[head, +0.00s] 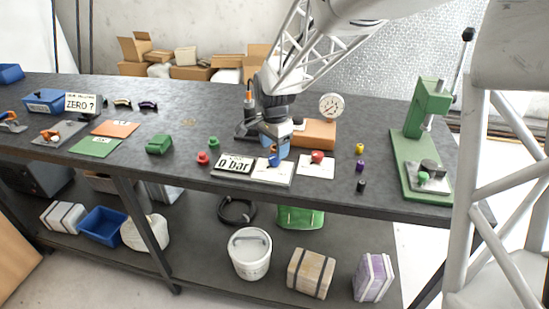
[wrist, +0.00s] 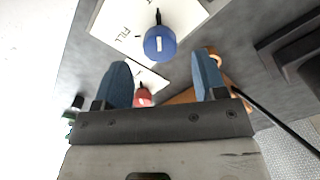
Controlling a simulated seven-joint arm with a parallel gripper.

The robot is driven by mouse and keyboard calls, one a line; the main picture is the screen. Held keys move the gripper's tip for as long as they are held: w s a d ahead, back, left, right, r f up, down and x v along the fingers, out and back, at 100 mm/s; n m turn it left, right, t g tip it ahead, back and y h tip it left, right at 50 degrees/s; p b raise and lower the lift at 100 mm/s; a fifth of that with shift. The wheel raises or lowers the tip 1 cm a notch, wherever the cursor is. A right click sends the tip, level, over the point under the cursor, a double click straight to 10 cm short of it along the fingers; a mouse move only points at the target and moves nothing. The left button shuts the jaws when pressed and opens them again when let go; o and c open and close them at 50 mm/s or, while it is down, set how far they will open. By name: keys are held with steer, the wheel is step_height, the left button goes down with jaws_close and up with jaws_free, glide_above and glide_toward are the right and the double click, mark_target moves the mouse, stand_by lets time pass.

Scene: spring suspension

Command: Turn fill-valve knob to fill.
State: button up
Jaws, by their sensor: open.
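In the head view the card (head: 272,178) lies near the table's front edge, and my gripper largely hides the knob. My gripper (head: 273,157) points down over this card. In the wrist view my gripper (wrist: 162,60) is open and empty, its blue fingers wide apart, with the blue knob just beyond the fingertips. A red knob (head: 318,156) sits on the card to the right; it also shows in the wrist view (wrist: 143,97).
A "0 bar" display (head: 234,164) stands left of the card. An orange block (head: 315,133) and a round gauge (head: 331,105) are behind. Small yellow (head: 360,148), purple and black pieces stand to the right, before a green press (head: 410,155).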

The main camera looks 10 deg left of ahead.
mark_target(274, 157)
steer(key=shift+f, duration=2.3)
steer(key=c, duration=0.9)
